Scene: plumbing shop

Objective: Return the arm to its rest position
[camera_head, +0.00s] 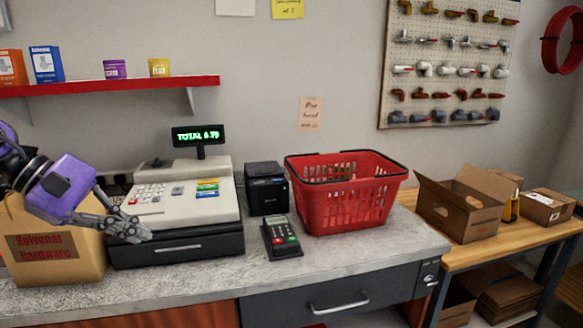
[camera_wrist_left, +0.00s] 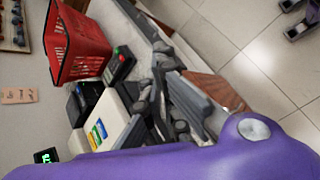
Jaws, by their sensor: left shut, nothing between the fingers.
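My left gripper (camera_head: 140,232) is shut and empty in the head view. It reaches in from the left, in front of the cash register (camera_head: 188,190), close to the register's front left side. Its purple arm passes in front of a paper bag (camera_head: 60,252) marked Kolvenar Hardware. In the left wrist view the grey fingers (camera_wrist_left: 172,92) lie across the picture's middle, with the purple housing filling the bottom. I cannot tell whether the fingers touch the register.
A card terminal (camera_head: 282,238), a black printer (camera_head: 267,188) and a red basket (camera_head: 345,192) stand on the counter (camera_head: 205,277) right of the register. A red shelf (camera_head: 120,86) hangs above. A wooden table (camera_head: 470,255) with cardboard boxes is at right.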

